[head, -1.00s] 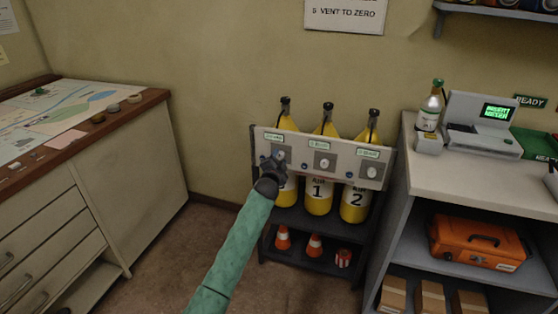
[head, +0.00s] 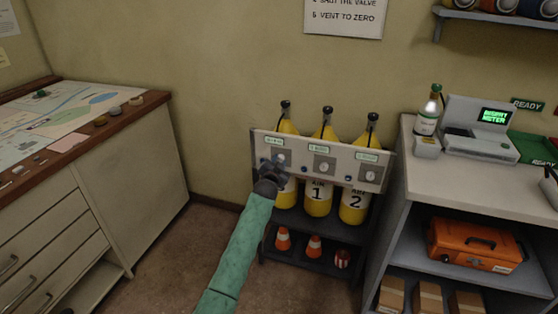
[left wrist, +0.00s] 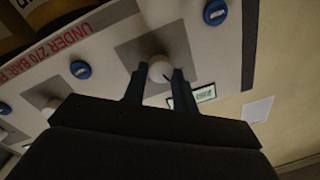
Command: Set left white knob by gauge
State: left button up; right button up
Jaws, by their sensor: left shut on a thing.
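The left white knob (left wrist: 161,70) sits on a grey square plate of the panel (head: 340,171). In the left wrist view it lies between the two dark fingers of my left gripper (left wrist: 158,82), which is shut on it. In the head view my left gripper (head: 272,170) is at the panel's left end and covers most of this knob. The middle white knob (head: 323,167) and the right white knob (head: 370,176) are uncovered. A small green-lettered display (left wrist: 205,94) shows beside the held knob; its reading is too small to tell. My right gripper is out of view.
A counter with a meter (head: 482,130) is to the right; a map table (head: 60,125) is to the left.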

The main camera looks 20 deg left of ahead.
pick_arm(q)
jog(key=n+p, duration=0.2)
jog(key=n, duration=0.1)
jog(key=shift+r+n, duration=0.1)
jog(key=shift+n, duration=0.2)
jog(key=shift+a+n+g+h+p, duration=0.1)
jog(key=shift+n+g+h+p, duration=0.2)
jog(key=shift+n, duration=0.5)
jog(key=shift+n+h+p, duration=0.1)
jog(key=shift+n+p, duration=0.3)
jog(key=shift+n, duration=0.4)
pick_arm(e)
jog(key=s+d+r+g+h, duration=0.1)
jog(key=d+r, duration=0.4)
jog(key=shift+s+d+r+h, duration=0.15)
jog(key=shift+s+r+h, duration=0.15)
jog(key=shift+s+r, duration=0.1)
pick_arm(q)
jog(key=shift+n, duration=0.3)
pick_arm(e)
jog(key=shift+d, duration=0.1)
pick_arm(q)
jog(key=o, duration=1)
jog(key=shift+c, duration=0.2)
jog(key=shift+s, duration=0.1)
